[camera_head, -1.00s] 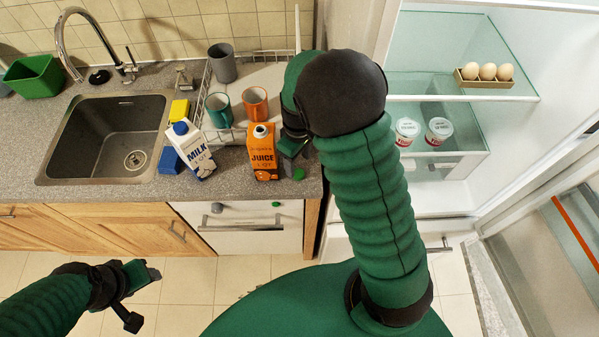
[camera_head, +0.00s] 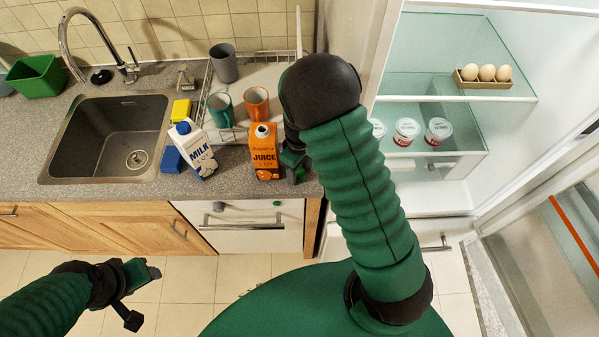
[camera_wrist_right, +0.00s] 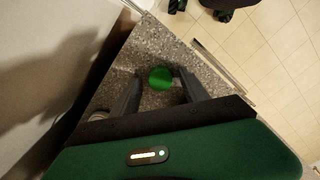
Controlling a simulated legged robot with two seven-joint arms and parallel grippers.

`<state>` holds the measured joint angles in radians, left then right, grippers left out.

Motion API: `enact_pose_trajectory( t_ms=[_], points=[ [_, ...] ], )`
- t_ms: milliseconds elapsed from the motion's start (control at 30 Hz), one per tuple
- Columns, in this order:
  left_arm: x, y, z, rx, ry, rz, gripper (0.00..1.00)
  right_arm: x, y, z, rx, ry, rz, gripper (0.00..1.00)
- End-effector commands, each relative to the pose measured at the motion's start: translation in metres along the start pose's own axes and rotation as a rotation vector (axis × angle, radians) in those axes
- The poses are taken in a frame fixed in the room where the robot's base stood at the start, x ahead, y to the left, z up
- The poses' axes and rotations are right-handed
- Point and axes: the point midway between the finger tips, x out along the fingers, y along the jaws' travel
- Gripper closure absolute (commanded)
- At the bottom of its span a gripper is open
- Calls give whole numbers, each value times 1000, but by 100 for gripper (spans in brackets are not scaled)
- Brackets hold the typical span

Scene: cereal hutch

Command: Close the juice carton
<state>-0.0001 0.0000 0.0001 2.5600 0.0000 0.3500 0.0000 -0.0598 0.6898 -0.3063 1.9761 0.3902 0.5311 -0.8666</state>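The orange juice carton (camera_head: 265,155) stands upright on the counter with a bare white spout on top. A green round cap (camera_wrist_right: 160,78) lies on the speckled counter in the right wrist view. In the head view the cap is hidden by my right gripper (camera_head: 296,170), just right of the carton. My right gripper also shows in the wrist view (camera_wrist_right: 158,76), its fingers apart on either side of the cap, with a gap visible on the left. My left gripper (camera_head: 147,296) is open and empty, low in front of the cabinets.
A milk carton (camera_head: 196,150) with a blue cap stands left of the juice. A blue block (camera_head: 171,160), a yellow sponge (camera_head: 181,110), mugs (camera_head: 256,104) and the sink (camera_head: 110,138) are further left and behind. The open fridge (camera_head: 450,115) is at right.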

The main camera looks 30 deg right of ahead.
Motion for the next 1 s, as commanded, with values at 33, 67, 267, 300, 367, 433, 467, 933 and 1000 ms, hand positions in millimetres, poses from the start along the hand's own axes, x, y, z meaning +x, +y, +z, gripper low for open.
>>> enact_pose_trajectory(
  t_ms=[33, 67, 267, 300, 367, 433, 467, 933, 1000],
  points=[
    [0, 0, 0, 0, 0, 0, 48, 0, 0, 0, 0, 0, 0, 55],
    [0, 0, 0, 0, 0, 0, 48, 0, 0, 0, 0, 0, 0, 59],
    [0, 0, 0, 0, 0, 0, 48, 0, 0, 0, 0, 0, 0, 85],
    [0, 0, 0, 0, 0, 0, 48, 0, 0, 0, 0, 0, 0, 91],
    [0, 0, 0, 0, 0, 0, 48, 0, 0, 0, 0, 0, 0, 98],
    [0, 0, 0, 0, 0, 0, 48, 0, 0, 0, 0, 0, 0, 100],
    [0, 0, 0, 0, 0, 0, 48, 0, 0, 0, 0, 0, 0, 100],
    [3, 0, 1, 0, 0, 0, 48, -48, 0, -2, -2, 6, 3, 100],
    [4, 0, 1, 0, 0, 0, 48, -64, 0, -1, -2, 5, 2, 100]
  ],
)
